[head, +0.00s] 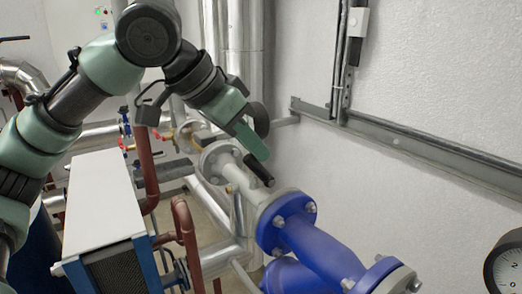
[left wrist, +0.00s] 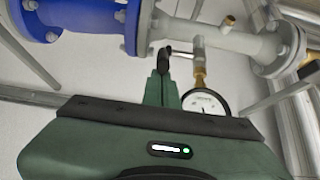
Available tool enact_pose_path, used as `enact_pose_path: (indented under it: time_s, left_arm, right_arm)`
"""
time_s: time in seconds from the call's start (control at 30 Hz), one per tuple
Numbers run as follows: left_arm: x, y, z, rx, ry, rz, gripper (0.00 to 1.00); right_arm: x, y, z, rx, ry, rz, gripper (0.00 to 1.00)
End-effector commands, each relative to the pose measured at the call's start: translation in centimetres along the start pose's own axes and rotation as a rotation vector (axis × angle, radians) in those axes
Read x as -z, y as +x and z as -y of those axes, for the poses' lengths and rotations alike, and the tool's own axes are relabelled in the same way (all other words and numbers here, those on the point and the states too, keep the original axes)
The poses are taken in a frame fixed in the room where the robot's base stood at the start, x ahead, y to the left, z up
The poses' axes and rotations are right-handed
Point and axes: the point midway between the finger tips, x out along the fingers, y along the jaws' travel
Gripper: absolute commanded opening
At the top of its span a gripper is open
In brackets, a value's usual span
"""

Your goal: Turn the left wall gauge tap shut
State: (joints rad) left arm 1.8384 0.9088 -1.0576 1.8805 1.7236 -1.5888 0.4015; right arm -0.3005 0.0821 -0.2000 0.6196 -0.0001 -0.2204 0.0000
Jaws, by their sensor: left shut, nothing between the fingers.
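The tap's lever has a black grip (head: 258,170) that shows just beyond my left fingertips in the head view. In the left wrist view the black grip (left wrist: 164,60) stands at the fingertips, and a thin rod runs from it to the grey tap body (left wrist: 198,48). A round white gauge (left wrist: 205,102) on a brass fitting sits below that body. My left gripper (head: 252,142) is shut and empty, its tips at the grip; I cannot tell whether they touch. In the left wrist view the gripper (left wrist: 162,80) partly covers the gauge. The right gripper is out of view.
A blue flanged pipe (head: 318,252) joins the grey pipe near the gripper. Another gauge (head: 507,266) is at the lower right. A white-topped box (head: 102,203) and copper pipes (head: 147,165) stand to the left. The white wall (head: 430,80) carries a metal rail.

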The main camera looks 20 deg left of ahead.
Motion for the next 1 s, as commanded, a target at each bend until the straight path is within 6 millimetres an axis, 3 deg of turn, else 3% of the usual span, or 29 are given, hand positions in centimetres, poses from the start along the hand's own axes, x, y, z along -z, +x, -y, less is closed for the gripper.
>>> enact_pose_path:
  time_s: [0.3, 0.57, 1.0]
  left_arm:
    - [-1.8, 0.5, 0.1, 0.001, -0.003, -0.221, 0.00]
    - [-3.6, 0.3, 0.0, -0.002, 0.000, -0.211, 0.00]
    - [-7.1, 1.6, 0.1, 0.001, -0.002, -0.546, 0.00]
  right_arm:
    - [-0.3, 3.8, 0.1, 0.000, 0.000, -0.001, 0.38]
    - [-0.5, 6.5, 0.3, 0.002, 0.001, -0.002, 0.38]
    - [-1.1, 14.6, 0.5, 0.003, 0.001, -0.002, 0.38]
